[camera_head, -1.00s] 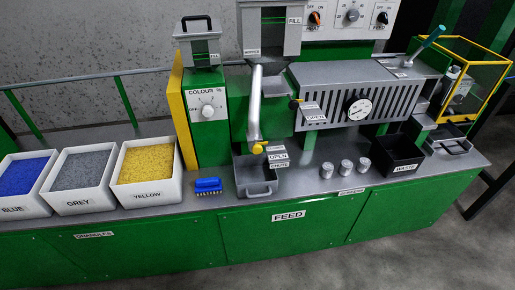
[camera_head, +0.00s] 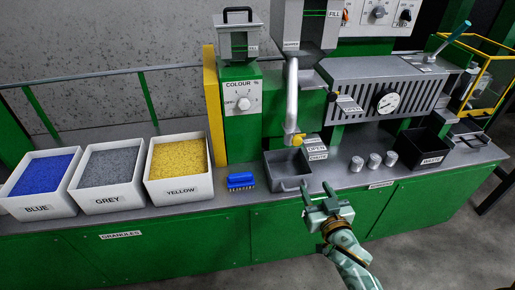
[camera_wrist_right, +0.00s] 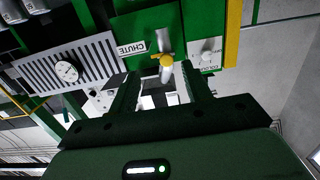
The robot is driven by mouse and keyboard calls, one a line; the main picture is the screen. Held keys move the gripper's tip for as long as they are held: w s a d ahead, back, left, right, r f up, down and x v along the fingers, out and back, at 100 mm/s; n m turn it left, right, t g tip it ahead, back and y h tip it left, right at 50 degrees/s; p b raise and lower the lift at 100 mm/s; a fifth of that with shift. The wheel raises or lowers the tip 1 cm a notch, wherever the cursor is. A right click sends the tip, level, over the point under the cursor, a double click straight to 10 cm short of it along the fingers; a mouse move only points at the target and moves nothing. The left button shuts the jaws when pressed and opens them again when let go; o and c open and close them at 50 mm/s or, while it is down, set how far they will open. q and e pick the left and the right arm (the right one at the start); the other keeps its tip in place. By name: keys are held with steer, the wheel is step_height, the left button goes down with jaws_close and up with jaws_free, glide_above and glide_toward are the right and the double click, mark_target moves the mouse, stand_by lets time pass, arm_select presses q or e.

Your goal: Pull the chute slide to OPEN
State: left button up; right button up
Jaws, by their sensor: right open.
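The chute (camera_head: 291,92) is a silver pipe on the green machine, with a yellow slide knob (camera_head: 297,139) at its lower end. Labels (camera_head: 316,148), one reading OPEN, sit just right of the knob. In the right wrist view the yellow knob (camera_wrist_right: 165,60) shows beyond and between my fingers, near a CHUTE label (camera_wrist_right: 131,49). My right gripper (camera_head: 317,191) is open and empty, in front of and below the knob, apart from it. My left gripper is not in view.
A grey tray (camera_head: 285,183) stands under the chute, close to my right gripper. A blue brush (camera_head: 240,180) lies to its left, with white granule bins (camera_head: 183,192) beyond. Several small metal cups (camera_head: 373,161) and a black waste box (camera_head: 435,163) stand to the right.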

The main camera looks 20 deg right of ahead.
step_height(320, 180, up, 4)
steer(key=w+t, duration=0.1)
steer(key=b, duration=0.1)
glide_toward(298, 142)
steer(key=b+x, duration=0.3)
steer(key=x, duration=0.6)
steer(key=shift+w+f, duration=0.1)
steer(key=shift+w, duration=0.3)
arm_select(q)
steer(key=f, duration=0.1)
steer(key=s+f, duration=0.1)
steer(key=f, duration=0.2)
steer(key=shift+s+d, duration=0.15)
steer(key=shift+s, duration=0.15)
arm_select(e)
steer(key=shift+w+d, duration=0.15)
steer(key=shift+w, duration=0.25)
